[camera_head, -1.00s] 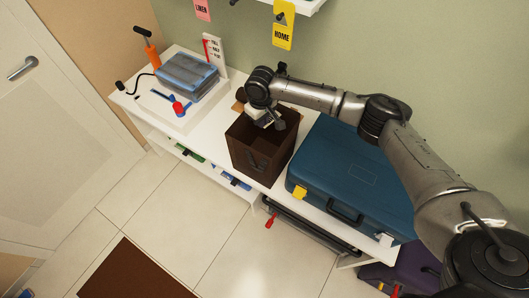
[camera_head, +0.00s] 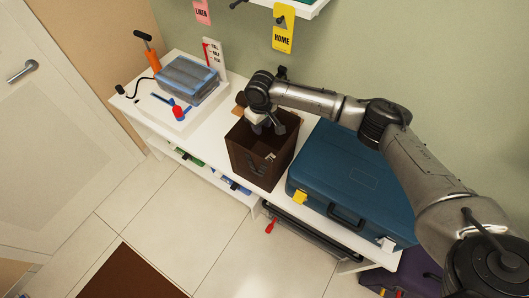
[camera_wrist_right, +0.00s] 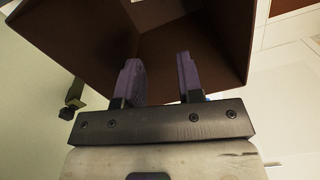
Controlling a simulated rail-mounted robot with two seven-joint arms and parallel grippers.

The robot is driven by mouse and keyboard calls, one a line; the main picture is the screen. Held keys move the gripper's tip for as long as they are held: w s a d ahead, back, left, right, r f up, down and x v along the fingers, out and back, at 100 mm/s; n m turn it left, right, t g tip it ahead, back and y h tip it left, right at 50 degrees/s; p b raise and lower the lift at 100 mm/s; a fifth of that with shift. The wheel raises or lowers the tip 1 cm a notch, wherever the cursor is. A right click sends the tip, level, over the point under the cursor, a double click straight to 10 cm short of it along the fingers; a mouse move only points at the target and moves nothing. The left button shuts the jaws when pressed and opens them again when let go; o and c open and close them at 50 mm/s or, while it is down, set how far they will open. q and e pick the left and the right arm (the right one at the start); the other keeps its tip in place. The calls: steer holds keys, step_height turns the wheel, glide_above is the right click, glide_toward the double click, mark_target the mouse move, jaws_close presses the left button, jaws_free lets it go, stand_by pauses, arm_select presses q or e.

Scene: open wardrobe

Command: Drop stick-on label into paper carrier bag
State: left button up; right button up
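The paper carrier bag (camera_head: 250,165) is dark brown, open at the top, and stands on the white bench left of the blue case. My right gripper (camera_head: 270,128) is over its mouth, pointing down. In the right wrist view the two purple fingertips (camera_wrist_right: 160,80) are apart with nothing between them, and the brown bag wall (camera_wrist_right: 200,35) is beyond them. A small pale piece (camera_head: 271,155) shows inside the bag, below the gripper; it looks like the stick-on label, but is too small to be sure. My left gripper is not in view.
A big blue case (camera_head: 350,180) stands close on the bag's right. A shelf (camera_head: 305,8) with a yellow HOME tag (camera_head: 283,28) hangs above.

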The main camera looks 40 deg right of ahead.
step_height(320, 180, up, 14)
steer(key=p, duration=0.1)
stand_by(0.5)
steer(key=shift+f, duration=0.15)
stand_by(0.3)
